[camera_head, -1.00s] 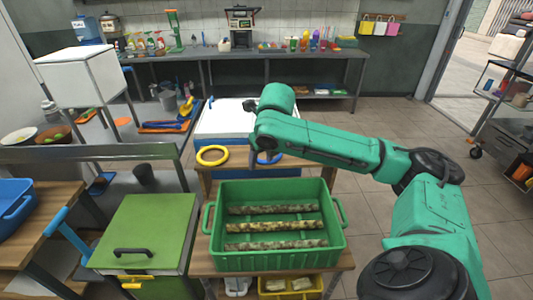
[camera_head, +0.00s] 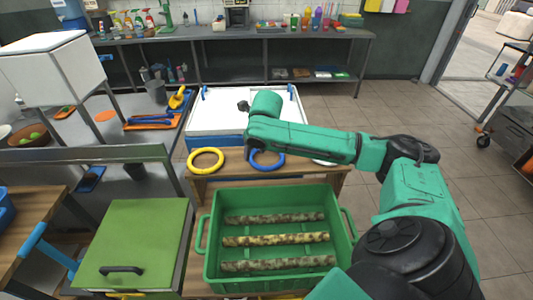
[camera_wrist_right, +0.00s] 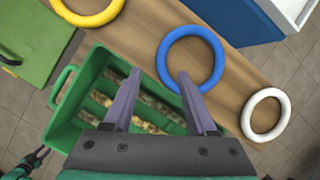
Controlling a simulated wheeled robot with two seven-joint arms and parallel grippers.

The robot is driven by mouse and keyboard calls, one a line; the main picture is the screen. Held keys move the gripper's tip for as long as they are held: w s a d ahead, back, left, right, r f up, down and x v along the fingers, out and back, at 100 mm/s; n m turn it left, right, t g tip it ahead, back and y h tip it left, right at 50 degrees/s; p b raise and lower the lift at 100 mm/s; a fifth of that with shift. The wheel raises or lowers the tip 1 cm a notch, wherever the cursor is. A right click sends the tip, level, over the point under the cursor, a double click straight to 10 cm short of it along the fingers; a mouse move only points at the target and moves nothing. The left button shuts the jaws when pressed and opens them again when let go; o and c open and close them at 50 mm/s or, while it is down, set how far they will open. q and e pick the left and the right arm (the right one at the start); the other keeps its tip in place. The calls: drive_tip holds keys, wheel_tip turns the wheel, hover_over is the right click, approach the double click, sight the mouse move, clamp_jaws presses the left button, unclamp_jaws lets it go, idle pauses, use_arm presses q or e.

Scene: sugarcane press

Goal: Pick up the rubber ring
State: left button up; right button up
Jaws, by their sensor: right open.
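Three rings lie on the wooden table: a yellow ring (camera_head: 191,161), a blue ring (camera_head: 267,170) and a white ring (camera_head: 325,162), which is partly behind my right arm. In the right wrist view the blue ring (camera_wrist_right: 190,30) is nearest my right gripper (camera_wrist_right: 158,74). My right gripper is open and empty. One fingertip overlaps the near side of the blue ring in that view; whether it touches I cannot tell. The white ring (camera_wrist_right: 247,116) and yellow ring (camera_wrist_right: 85,22) lie to either side. A dark and teal part at the lower left is probably my left gripper (camera_wrist_right: 38,157), too small to read.
A green crate (camera_head: 208,235) with several cane pieces stands in front of the rings. A green-lidded box (camera_head: 135,235) is at its left. A white-topped blue box (camera_head: 222,118) stands just behind the rings.

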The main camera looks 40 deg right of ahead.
sight(253, 161)
drive_tip(key=x, duration=0.7)
drive_tip(key=shift+d+p, duration=0.2)
drive_tip(key=shift+p, duration=0.2)
drive_tip(key=shift+r, duration=0.1)
clamp_jaws()
